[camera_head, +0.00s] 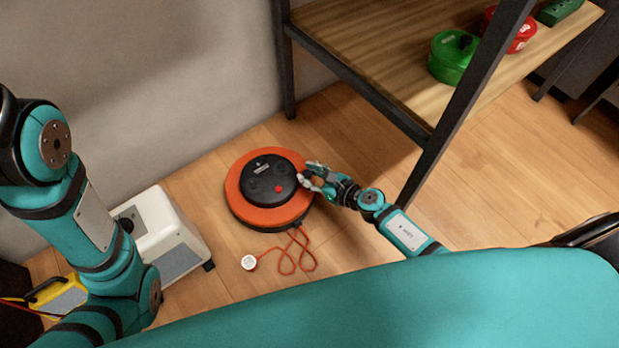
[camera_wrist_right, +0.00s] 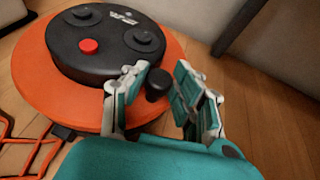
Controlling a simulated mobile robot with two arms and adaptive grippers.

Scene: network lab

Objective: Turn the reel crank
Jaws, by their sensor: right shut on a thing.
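The cable reel (camera_head: 237,195) lies flat on the wooden floor, an orange disc with a black hub carrying sockets and a red button. Its black crank knob (camera_wrist_right: 158,84) stands at the rim in the right wrist view. My right gripper (camera_head: 313,178) is at the reel's right edge, shut on the knob, with one finger on each side of it. In the right wrist view the gripper (camera_wrist_right: 160,97) partly covers the orange rim. In the head view the fingers hide the knob. My left arm shows at the left, but its gripper is out of view.
An orange cord with a white plug (camera_head: 249,262) lies in front of the reel. A white box (camera_head: 160,225) and a yellow case (camera_head: 60,297) stand to the left.

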